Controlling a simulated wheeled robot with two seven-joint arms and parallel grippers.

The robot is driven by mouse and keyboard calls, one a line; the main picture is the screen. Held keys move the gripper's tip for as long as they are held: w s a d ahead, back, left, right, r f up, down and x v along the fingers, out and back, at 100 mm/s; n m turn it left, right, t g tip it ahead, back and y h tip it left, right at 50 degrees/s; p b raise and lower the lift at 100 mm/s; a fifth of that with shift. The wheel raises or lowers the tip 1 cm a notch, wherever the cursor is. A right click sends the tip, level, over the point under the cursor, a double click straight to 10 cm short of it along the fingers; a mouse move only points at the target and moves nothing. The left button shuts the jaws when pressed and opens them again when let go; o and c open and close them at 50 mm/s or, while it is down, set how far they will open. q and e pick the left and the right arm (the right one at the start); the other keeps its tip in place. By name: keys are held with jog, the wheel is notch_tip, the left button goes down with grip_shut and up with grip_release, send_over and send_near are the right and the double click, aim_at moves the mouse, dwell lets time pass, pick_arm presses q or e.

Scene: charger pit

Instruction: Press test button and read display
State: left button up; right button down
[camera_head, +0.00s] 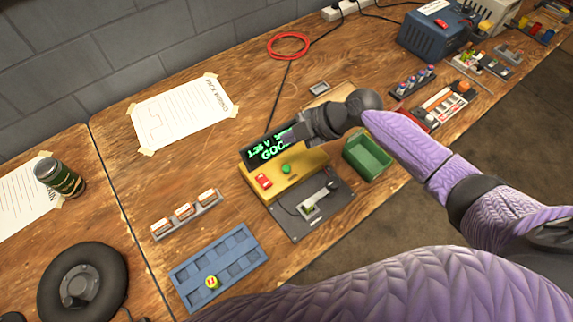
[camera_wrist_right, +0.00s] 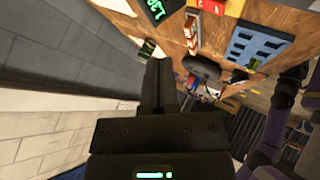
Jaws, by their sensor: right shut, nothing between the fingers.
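The yellow tester (camera_head: 292,174) stands on the bench with a green button (camera_head: 286,168) and a red button or switch (camera_head: 263,181) on top. Its dark display (camera_head: 262,150) is lit with green text. The upper line seems to read "1.25 V" and the lower line starts "GOO"; my gripper hides the rest. My right gripper (camera_head: 290,138) is shut and empty, just over the display's right end, apart from the green button. In the wrist view my shut fingers (camera_wrist_right: 161,65) point past the lit display (camera_wrist_right: 155,8) at the top. My left gripper is not in view.
A dark plate (camera_head: 322,222) with a small metal holder lies in front of the tester. A green bin (camera_head: 368,160) stands to its right. A blue slotted tray (camera_head: 235,245) and a cell rack (camera_head: 185,214) lie left. Taped paper (camera_head: 185,110) and a red cable (camera_head: 288,37) lie behind.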

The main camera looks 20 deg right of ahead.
aim_at(290, 168)
notch_tip(290, 168, down, 9)
jog(key=b, duration=0.6)
jog(key=shift+b, duration=0.3)
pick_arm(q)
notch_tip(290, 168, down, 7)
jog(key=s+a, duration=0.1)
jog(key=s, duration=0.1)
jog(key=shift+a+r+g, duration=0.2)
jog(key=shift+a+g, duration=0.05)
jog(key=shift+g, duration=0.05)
pick_arm(e)
jog(key=shift+r, duration=0.1)
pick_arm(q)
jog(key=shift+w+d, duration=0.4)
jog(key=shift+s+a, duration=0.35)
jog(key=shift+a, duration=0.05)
